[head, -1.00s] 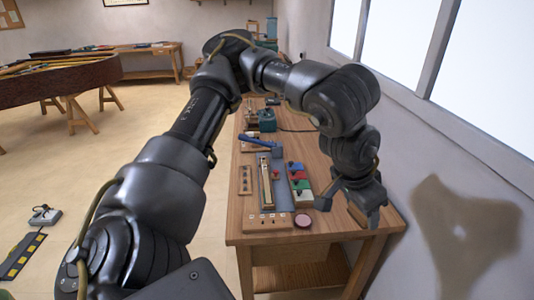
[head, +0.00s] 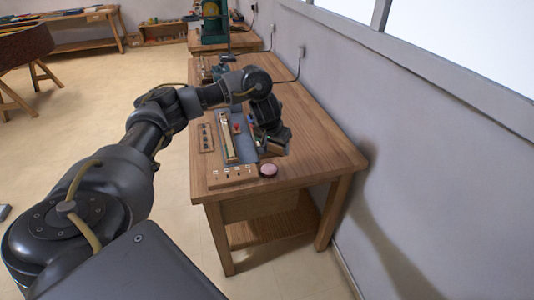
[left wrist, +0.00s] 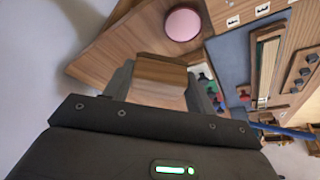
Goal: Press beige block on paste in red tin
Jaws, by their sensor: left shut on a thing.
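My left gripper (head: 272,147) is over the bench, just behind the tin. In the left wrist view the left gripper (left wrist: 160,92) is shut on a wood-coloured block (left wrist: 160,73), which I take for the beige block. In the head view the block is small and mostly hidden by the fingers. The red tin (head: 268,170), round with pink paste on top, stands near the bench's front edge. It also shows in the left wrist view (left wrist: 183,24), beyond the block and apart from it. My right gripper is not in view.
A red item (head: 237,127) shows beside my gripper. The bench (head: 325,155) is clear on the right.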

